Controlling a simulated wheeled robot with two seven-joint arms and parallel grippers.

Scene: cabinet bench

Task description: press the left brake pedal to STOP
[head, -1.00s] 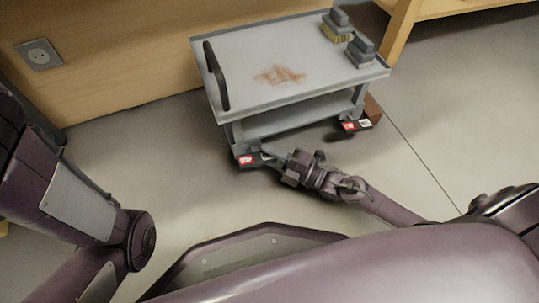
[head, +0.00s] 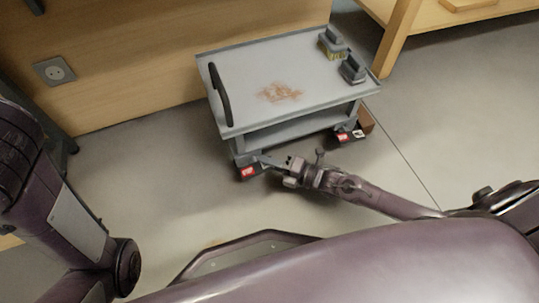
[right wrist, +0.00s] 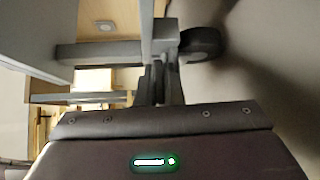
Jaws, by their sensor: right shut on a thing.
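The left brake pedal (head: 250,172), dark with a red and white label, sits low at the trolley's near left corner. My right gripper (head: 264,160) reaches it from the right, low over the floor. Its fingers are close together and appear shut on the pedal, though the contact is small and partly hidden. In the right wrist view, the dark fingers (right wrist: 160,86) meet grey parts beside a dark caster wheel (right wrist: 201,45). The grey trolley (head: 240,84) stands upright. My left gripper is not in view; only left arm links show.
A second pedal (head: 349,136) with red and white labels is at the trolley's right corner. A wooden panel (head: 130,60) stands behind. Floor in front is clear.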

